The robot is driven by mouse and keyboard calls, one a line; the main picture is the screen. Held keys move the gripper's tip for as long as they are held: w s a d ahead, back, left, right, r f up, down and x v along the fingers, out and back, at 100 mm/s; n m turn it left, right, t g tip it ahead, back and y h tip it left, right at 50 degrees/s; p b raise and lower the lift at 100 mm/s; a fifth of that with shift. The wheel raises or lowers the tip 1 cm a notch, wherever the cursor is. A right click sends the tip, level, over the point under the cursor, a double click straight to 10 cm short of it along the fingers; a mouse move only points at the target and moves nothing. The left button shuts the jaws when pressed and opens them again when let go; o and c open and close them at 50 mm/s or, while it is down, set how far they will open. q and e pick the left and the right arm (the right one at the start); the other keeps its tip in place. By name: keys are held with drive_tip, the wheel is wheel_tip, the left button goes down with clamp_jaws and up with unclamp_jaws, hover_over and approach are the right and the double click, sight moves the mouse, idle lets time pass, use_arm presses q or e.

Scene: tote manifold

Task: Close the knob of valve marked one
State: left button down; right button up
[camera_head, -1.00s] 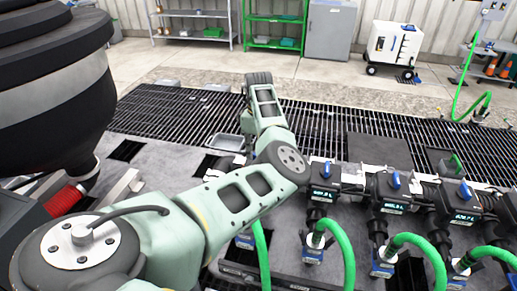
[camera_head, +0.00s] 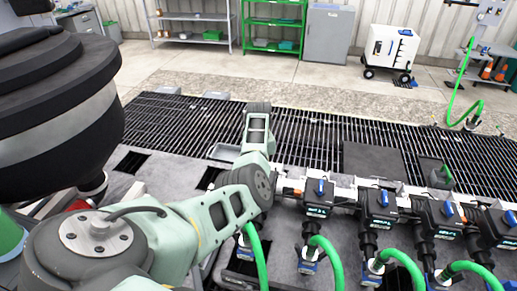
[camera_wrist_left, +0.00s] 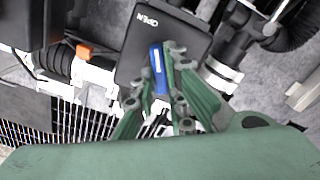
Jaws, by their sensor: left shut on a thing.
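In the left wrist view a blue knob (camera_wrist_left: 158,72) sits on a black valve housing (camera_wrist_left: 140,38) that carries the word OPEN. My left gripper (camera_wrist_left: 161,58) is shut on this knob, with a finger along each side of it. No valve number is legible. In the head view several black valves with blue knobs stand in a row, the nearest visible knob (camera_head: 320,188) just right of my left arm. My left gripper is hidden there behind the arm, and so is the knob it holds. My right gripper is not in view.
Green hoses (camera_head: 325,252) rise in front of the valves. A black floor grating (camera_head: 320,135) lies behind the row, with a white cart (camera_head: 391,45) and a green shelf (camera_head: 274,22) farther back. In the wrist view white pipe fittings and an orange part (camera_wrist_left: 88,50) lie close to the housing.

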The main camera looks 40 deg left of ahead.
use_arm(q)
drive_tip(key=m+p, duration=0.2)
drive_tip(key=m, duration=0.2)
drive_tip(key=shift+w+r, duration=0.1)
drive_tip(key=shift+r, duration=0.05)
drive_tip(key=shift+m+p, duration=0.45)
drive_tip(key=shift+m, duration=0.45)
drive_tip(key=shift+w, duration=0.1)
drive_tip(key=c, duration=1.8)
unclamp_jaws()
drive_tip(key=shift+d, duration=0.1)
wheel_tip(320, 180, up, 12)
